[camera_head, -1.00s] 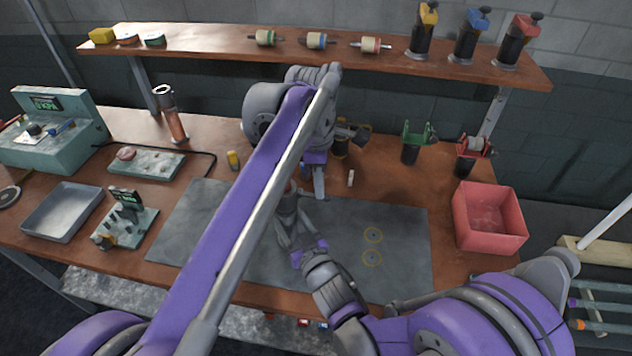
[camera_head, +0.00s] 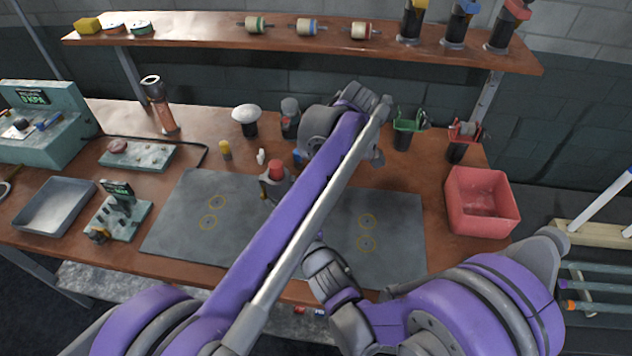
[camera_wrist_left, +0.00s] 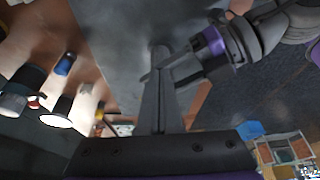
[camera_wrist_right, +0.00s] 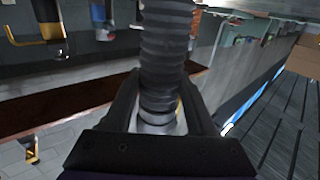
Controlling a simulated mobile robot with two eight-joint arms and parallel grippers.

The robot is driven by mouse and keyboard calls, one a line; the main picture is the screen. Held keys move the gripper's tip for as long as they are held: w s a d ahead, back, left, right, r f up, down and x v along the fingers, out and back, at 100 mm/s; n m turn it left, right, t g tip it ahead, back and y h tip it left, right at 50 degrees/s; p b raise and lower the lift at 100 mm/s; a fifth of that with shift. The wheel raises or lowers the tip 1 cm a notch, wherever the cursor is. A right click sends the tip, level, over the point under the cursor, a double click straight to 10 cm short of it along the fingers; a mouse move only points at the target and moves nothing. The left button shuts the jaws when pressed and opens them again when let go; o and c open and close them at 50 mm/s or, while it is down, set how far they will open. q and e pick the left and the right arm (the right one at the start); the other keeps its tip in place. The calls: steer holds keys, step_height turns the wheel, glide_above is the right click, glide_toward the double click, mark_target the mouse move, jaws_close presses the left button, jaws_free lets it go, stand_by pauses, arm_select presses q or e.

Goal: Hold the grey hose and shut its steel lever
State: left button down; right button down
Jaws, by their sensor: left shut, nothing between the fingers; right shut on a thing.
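The grey hose (camera_wrist_right: 166,45) is a ribbed corrugated tube in the right wrist view. My right gripper (camera_wrist_right: 160,85) is shut around it, with a pale metal collar (camera_wrist_right: 157,118) showing between the fingers. In the head view my left arm crosses in front and hides the right gripper and the hose. My left gripper is shut and empty; its fingers (camera_wrist_left: 160,60) show in the left wrist view, with part of my right arm just beside them. In the head view the left fingertips are hidden behind its wrist. I cannot make out the steel lever.
A red-capped fixture (camera_head: 275,177) stands on the grey mat (camera_head: 185,235), partly behind my left arm. Behind it are a white-domed item (camera_head: 246,118) and small bottles. A red bin (camera_head: 482,203) is at right, a metal tray (camera_head: 55,206) at left. A shelf (camera_head: 200,33) runs above.

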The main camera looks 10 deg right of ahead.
arm_select(q)
steer(key=shift+f, duration=0.3)
steer(key=shift+r, duration=0.15)
steer(key=shift+a+r, duration=0.1)
steer(key=shift+r, duration=0.55)
steer(key=s+d+r, duration=0.1)
steer(key=d+r, duration=0.4)
steer(key=d, duration=0.3)
steer(key=shift+s+r, duration=0.35)
steer(key=shift+s, duration=0.05)
